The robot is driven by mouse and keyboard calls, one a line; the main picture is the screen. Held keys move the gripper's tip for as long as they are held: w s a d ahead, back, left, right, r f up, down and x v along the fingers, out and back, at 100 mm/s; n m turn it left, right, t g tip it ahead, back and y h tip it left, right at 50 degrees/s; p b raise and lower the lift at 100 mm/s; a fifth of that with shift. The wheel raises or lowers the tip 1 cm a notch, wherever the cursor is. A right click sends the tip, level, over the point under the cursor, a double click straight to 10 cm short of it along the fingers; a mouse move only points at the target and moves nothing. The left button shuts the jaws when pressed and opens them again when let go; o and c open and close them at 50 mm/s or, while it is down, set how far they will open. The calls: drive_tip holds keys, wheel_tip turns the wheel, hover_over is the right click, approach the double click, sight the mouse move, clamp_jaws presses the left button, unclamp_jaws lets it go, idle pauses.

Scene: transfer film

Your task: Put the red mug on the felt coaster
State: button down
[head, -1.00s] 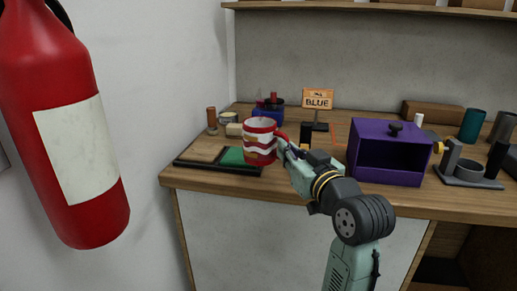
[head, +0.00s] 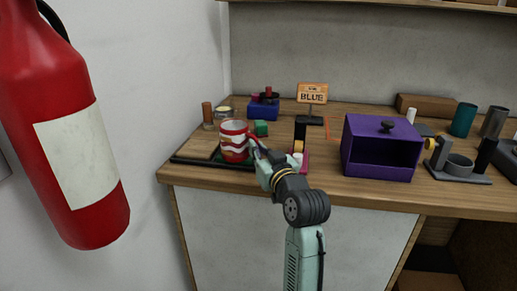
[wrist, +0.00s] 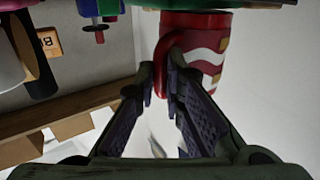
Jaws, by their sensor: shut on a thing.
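The red mug (head: 234,149) with white wavy bands is upright at the left of the worktop, over the dark tray (head: 190,161). My gripper (head: 257,149) is at the right side of the mug and shut on its handle. In the wrist view, which is turned over, the fingers (wrist: 162,82) close around the red handle of the mug (wrist: 205,50). A dark green patch, seemingly the felt coaster (head: 217,158), shows at the mug's lower left. Green also shows past the mug's base in the wrist view (wrist: 195,4). I cannot tell whether the base touches it.
A purple open-fronted box (head: 382,149) stands to the right. Behind the mug are a green block (head: 260,128), a blue box (head: 263,112) and an orange sign (head: 312,93). A red fire extinguisher (head: 65,150) is at the near left. Some worktop between sign and purple box is clear.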

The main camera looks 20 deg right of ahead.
drive_tip(key=shift+f, duration=0.1)
drive_tip(key=c, duration=1.7)
unclamp_jaws()
drive_tip(key=s+b, duration=0.3)
drive_tip(key=s, duration=0.9)
